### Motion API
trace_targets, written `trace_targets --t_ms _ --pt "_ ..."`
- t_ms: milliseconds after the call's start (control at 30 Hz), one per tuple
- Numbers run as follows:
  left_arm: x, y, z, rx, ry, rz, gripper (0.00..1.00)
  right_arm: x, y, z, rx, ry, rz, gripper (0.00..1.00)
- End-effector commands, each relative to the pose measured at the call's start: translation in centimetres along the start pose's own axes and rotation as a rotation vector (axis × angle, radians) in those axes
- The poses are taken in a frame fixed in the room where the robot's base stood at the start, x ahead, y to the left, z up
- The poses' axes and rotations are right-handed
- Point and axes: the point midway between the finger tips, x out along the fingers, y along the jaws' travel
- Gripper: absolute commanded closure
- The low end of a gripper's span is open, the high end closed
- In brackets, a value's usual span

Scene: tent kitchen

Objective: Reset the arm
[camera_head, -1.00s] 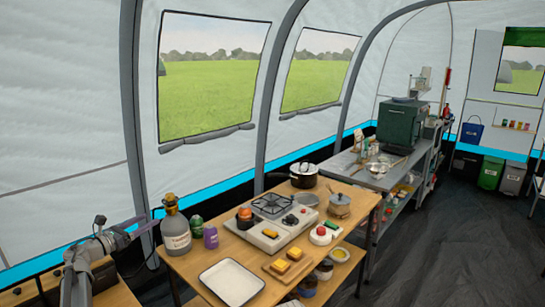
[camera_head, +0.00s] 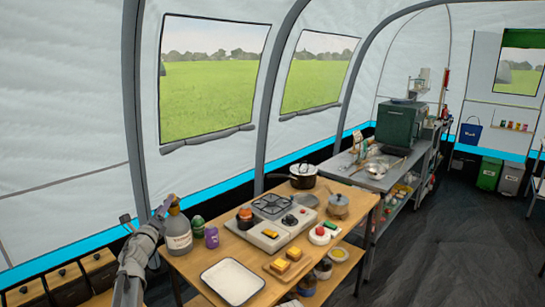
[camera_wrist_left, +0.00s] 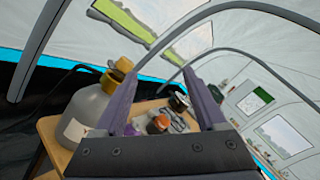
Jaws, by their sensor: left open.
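My left arm comes in at the lower left of the head view, and its gripper (camera_head: 147,216) is raised at the near left end of the wooden table, just left of the grey bottle (camera_head: 176,234). In the left wrist view the two purple-grey fingers of the gripper (camera_wrist_left: 160,88) stand wide apart, with nothing held between them. The grey bottle with a yellow cap (camera_wrist_left: 88,112) shows left of the fingers there. I cannot tell from the head view how near the gripper is to the bottle. My right gripper is not in view.
The wooden table (camera_head: 213,258) holds a stove (camera_head: 268,228), a white tray (camera_head: 232,281), a board with yellow blocks, a pot (camera_head: 303,175) and small jars. Drawers (camera_head: 66,284) stand at the lower left. A metal counter (camera_head: 372,175) stands behind. The dark floor at right is open.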

Motion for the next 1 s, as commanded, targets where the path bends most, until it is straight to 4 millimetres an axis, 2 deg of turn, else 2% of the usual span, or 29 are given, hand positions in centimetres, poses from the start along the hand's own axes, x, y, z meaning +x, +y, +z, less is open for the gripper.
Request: trace_targets --t_ms 33,167,267,367,467,500,567,700,800,900,1000 --pt "-0.5 -1.2 -1.1 -0.112 -0.032 0.053 0.27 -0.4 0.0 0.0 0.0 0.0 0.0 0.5" --pt "-2.0 -1.6 -4.1 -0.439 -0.127 0.239 0.27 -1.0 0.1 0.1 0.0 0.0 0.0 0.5" --pt "-4.2 -1.5 -7.6 -0.683 -0.189 0.402 0.27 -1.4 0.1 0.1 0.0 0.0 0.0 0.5" --pt "-7.5 -1.6 -12.0 -0.91 -0.243 0.585 0.27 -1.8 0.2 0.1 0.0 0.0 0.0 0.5" --pt "-11.9 -2.0 -16.9 -1.11 -0.295 0.791 0.27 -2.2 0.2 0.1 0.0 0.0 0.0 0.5" --pt "-13.9 -2.4 -19.0 -1.178 -0.315 0.881 0.27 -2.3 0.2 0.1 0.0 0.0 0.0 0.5" --pt "-17.1 -3.1 -22.0 -1.265 -0.345 1.015 0.27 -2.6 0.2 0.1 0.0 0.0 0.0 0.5" --pt "-24.9 -5.4 -27.7 -1.389 -0.418 1.323 0.27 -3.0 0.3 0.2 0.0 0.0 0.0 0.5" --pt "-30.2 -7.3 -30.6 -1.416 -0.469 1.523 0.27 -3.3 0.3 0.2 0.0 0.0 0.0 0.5" --pt "-34.6 -9.1 -32.4 -1.409 -0.515 1.683 0.27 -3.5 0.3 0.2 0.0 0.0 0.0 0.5" --pt "-37.8 -10.4 -33.3 -1.387 -0.552 1.796 0.27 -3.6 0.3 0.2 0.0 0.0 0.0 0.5"
